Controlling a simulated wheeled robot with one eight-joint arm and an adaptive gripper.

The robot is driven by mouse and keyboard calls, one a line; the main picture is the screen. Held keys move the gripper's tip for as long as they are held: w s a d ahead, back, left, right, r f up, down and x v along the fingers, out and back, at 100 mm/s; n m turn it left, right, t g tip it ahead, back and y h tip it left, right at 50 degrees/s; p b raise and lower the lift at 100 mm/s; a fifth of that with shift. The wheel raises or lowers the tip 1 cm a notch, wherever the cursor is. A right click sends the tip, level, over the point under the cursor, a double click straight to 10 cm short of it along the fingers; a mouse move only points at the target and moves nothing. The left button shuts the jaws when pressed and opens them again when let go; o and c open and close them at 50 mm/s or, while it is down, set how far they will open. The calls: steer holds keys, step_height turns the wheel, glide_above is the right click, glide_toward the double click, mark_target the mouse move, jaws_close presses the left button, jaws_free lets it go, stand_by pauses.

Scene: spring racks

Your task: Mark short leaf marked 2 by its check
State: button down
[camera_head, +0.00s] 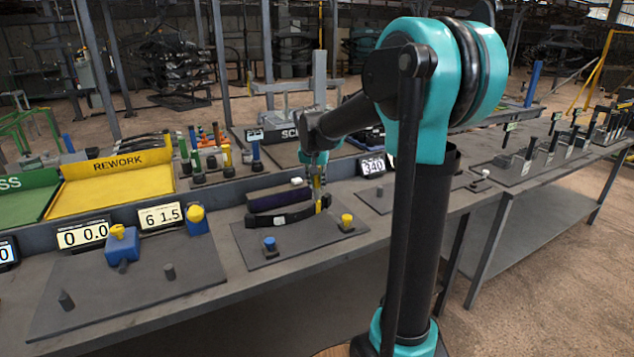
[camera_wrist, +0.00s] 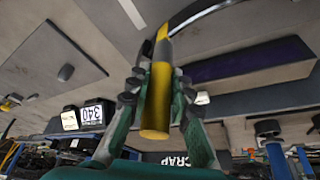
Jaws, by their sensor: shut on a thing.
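My gripper (camera_head: 318,160) is shut on a yellow marker (camera_head: 318,186), held upright above the grey plate at the bench's middle. In the wrist view my gripper (camera_wrist: 157,90) grips the yellow marker (camera_wrist: 156,102) between its fingers. The leaf (camera_wrist: 205,8) also shows at the top of the wrist view. No number 2 is readable on it. A dark purple bar (camera_head: 276,199) lies behind the leaf.
A blue-topped post (camera_head: 269,243) and a yellow-topped post (camera_head: 346,221) stand on the plate. Displays read 340 (camera_head: 372,167), 61.5 (camera_head: 161,216) and 00.0 (camera_head: 83,235). A yellow REWORK tray (camera_head: 118,205) and several coloured markers (camera_head: 227,157) stand behind.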

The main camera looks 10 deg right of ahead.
steer(key=shift+r, duration=3.5)
steer(key=shift+s, duration=0.1)
